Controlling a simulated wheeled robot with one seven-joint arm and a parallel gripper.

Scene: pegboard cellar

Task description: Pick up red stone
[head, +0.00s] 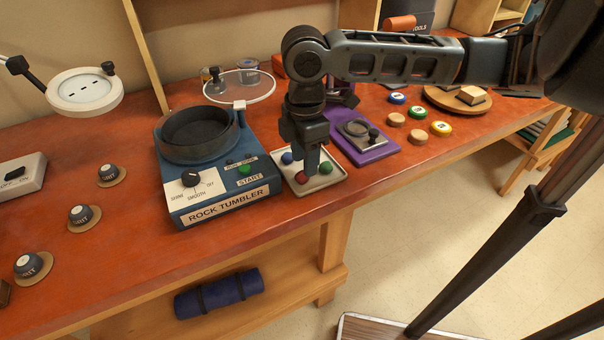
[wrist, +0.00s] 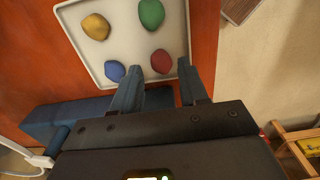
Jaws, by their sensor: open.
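The red stone (head: 300,177) lies in a small white tray (head: 327,180) on the workbench. It also shows in the wrist view (wrist: 161,61), near the tray's edge. My gripper (head: 309,168) points down over the tray, close to the red stone and partly covering the tray in the head view. In the wrist view my gripper (wrist: 160,76) is open, and the red stone shows between and just past its fingertips. A blue stone (wrist: 115,71), a green stone (wrist: 151,13) and a yellow stone (wrist: 96,26) share the tray, apart from the red one.
A blue rock tumbler (head: 225,190) stands directly left of the tray. A purple board (head: 375,150) with a small device is to its right. Several coloured discs and a round wooden stand (head: 445,102) are further right. The bench's front edge is close below the tray.

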